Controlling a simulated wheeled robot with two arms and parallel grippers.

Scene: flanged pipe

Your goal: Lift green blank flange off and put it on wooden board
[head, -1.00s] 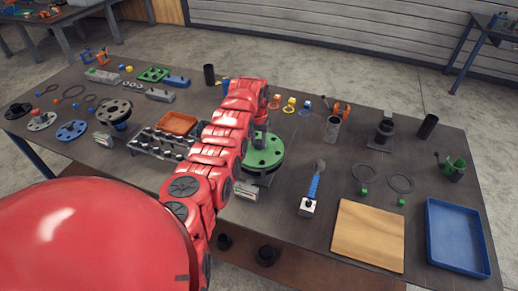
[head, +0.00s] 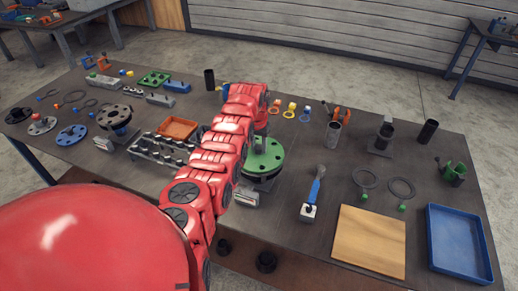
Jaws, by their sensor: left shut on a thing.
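The green blank flange (head: 266,160), a round disc with bolt holes, sits at the middle of the table on a dark flanged pipe stand, partly covered by my left arm. My left gripper (head: 260,136) is over the flange's centre and shut on it; its fingers are mostly hidden behind the red arm links. I cannot tell whether there is a gap under the flange. The wooden board (head: 368,242) lies flat and bare near the front right of the table. My right gripper is not in view.
A blue tray (head: 459,245) lies right of the board. A blue-handled tool (head: 314,192) lies between flange and board. Two dark rings (head: 401,188) lie behind the board. An orange tray (head: 178,129) and a bolt rack (head: 160,150) stand left of my arm.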

